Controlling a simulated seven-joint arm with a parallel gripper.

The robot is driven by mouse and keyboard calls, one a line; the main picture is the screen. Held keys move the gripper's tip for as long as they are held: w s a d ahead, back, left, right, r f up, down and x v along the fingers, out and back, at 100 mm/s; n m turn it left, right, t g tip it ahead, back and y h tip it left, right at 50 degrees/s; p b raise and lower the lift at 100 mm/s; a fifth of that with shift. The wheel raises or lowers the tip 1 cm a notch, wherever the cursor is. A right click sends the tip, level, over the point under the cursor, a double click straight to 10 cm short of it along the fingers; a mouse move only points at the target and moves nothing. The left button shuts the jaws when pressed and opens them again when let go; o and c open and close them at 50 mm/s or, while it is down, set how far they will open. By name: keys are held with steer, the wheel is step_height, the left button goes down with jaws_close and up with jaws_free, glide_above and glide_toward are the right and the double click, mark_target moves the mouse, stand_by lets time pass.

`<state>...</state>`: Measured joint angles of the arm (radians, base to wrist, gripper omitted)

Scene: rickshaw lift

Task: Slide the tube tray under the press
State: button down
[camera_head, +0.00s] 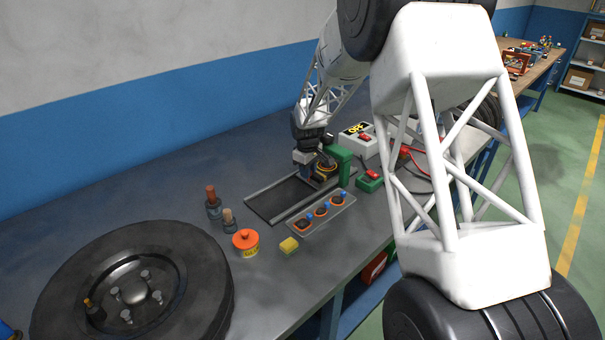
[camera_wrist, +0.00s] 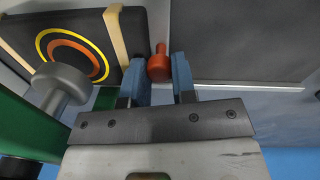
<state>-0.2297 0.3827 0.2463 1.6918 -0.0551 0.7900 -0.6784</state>
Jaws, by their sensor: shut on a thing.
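The tube tray (camera_wrist: 122,29) is a dark plate with a yellow and orange ring pattern and pale yellow strips, at the upper left of the wrist view. Its red knob (camera_wrist: 159,68) stands between the two blue fingers of my gripper (camera_wrist: 160,64), which is shut on it. The press shows as a green frame (camera_wrist: 42,128) and a grey round ram (camera_wrist: 62,82) beside and partly over the tray's edge in that picture. In the head view the green press (camera_head: 343,166) stands beside the ringed tray, which my gripper partly hides. I cannot tell how far under the ram the tray is.
A dark railed track (camera_head: 280,200) lies bare left of the press. A large tyre (camera_head: 75,262) fills the near left. Grey boxes stand behind the press.

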steer(key=shift+w+d, duration=0.2)
steer(key=c, duration=0.9)
jaws_free()
steer(key=shift+r, duration=0.1)
steer(key=shift+s+a+r, duration=0.1)
steer(key=shift+r, duration=1.8)
steer(key=shift+s+a+r, duration=0.1)
steer(key=shift+r, duration=1.8)
steer(key=shift+d, duration=0.1)
